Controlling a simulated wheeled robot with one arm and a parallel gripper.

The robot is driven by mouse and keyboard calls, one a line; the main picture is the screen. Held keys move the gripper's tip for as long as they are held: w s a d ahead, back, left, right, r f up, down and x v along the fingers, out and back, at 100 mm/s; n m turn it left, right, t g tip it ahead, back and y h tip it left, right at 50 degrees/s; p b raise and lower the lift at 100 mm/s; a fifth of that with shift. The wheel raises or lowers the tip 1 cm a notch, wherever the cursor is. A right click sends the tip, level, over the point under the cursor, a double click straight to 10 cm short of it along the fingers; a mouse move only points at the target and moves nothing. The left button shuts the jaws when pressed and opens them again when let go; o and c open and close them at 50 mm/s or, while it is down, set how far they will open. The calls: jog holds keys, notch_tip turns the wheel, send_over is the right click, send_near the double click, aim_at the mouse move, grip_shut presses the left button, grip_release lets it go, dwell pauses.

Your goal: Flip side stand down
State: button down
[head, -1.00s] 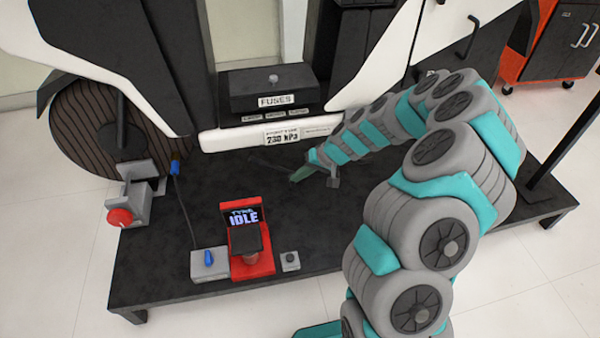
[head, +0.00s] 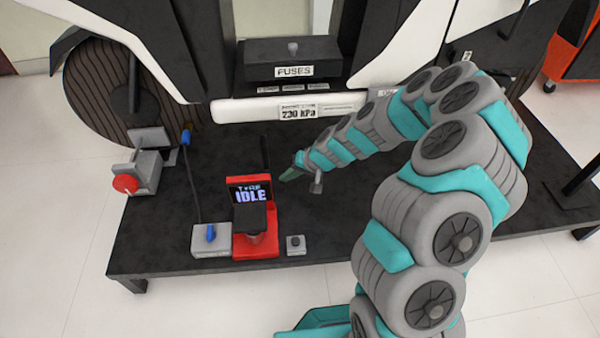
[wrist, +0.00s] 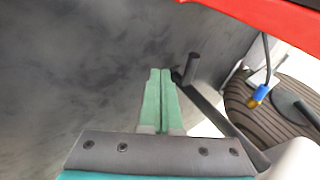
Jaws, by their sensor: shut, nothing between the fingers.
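The side stand appears to be a thin dark bar (head: 265,152) under the white lower body of the motorcycle, dark against the black platform. In the wrist view a dark bar with a short upright peg (wrist: 192,66) runs just right of my fingers; it looks like the same stand. My gripper (head: 285,177) is shut and empty, low over the platform, to the right of and nearer than the bar. Its green fingertips (wrist: 160,72) are together in the wrist view, close to the peg. I cannot tell whether they touch it.
The red tyre unit reading IDLE (head: 254,220), a grey box with a blue-tipped lever (head: 212,240) and a small button box (head: 296,245) stand at the front. A red-knobbed clamp (head: 140,172) is at left. The black platform (head: 345,225) is clear front-right.

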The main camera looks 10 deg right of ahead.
jog(key=shift+a+f, duration=0.25)
jog(key=shift+a, duration=0.4)
jog(key=shift+a+f, duration=0.2)
jog(key=shift+a, duration=0.45)
jog(key=shift+d+b, duration=0.1)
jog(key=shift+b, duration=0.2)
